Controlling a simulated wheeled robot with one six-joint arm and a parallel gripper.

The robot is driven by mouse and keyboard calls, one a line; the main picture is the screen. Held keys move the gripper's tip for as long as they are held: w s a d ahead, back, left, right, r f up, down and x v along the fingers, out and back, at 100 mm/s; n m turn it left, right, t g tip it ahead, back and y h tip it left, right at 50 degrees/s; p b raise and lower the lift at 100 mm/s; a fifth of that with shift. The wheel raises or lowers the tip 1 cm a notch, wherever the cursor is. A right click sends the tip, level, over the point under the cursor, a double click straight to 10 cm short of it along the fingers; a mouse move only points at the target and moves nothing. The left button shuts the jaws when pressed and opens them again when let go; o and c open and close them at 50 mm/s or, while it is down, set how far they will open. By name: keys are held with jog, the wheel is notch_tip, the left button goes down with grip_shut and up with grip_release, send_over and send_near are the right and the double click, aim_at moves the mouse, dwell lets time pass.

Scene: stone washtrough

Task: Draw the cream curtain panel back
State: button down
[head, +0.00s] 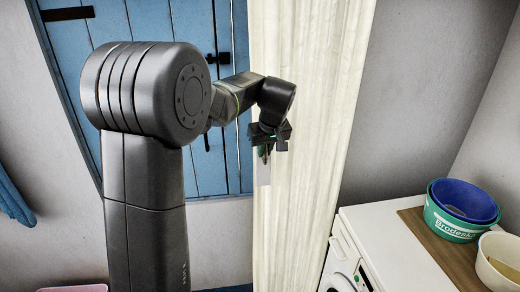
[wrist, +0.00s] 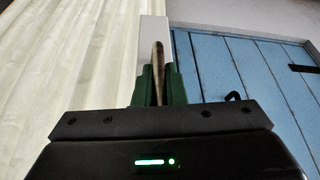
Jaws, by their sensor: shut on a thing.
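The cream curtain panel (head: 305,130) hangs in folds, in front of the right part of a blue plank shutter (head: 190,30). In the wrist view the curtain (wrist: 70,70) fills the left side. My gripper (head: 264,152) is at the curtain's left edge. In the wrist view the green fingers of my gripper (wrist: 158,88) are closed around a thin brown bar (wrist: 158,65). A pale flat strip (wrist: 153,32) stands behind the bar, beside the curtain edge; it also shows below my gripper in the head view (head: 263,174). How the bar joins the curtain is hidden.
A white washing machine (head: 385,235) stands right of the curtain. On its top are a brown board (head: 440,250), stacked blue and green tubs (head: 462,208) and a cream bowl (head: 500,262). Blue cloth (head: 12,200) hangs at far left. Grey wall lies right of the curtain.

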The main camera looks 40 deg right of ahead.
jog(key=c, duration=1.5)
grip_release()
jog(key=shift+r, duration=0.1)
jog(key=b+v, duration=0.1)
jog(key=v, duration=1.2)
jog(key=shift+s+r+b, duration=0.2)
jog(key=shift+r+b, duration=0.05)
jog(key=shift+b, duration=0.1)
jog(key=p+x, duration=0.1)
jog(key=x, duration=1.2)
jog(key=shift+w+a+f+p, duration=0.1)
jog(key=shift+w+f+p, duration=0.2)
jog(key=shift+f+p, duration=0.05)
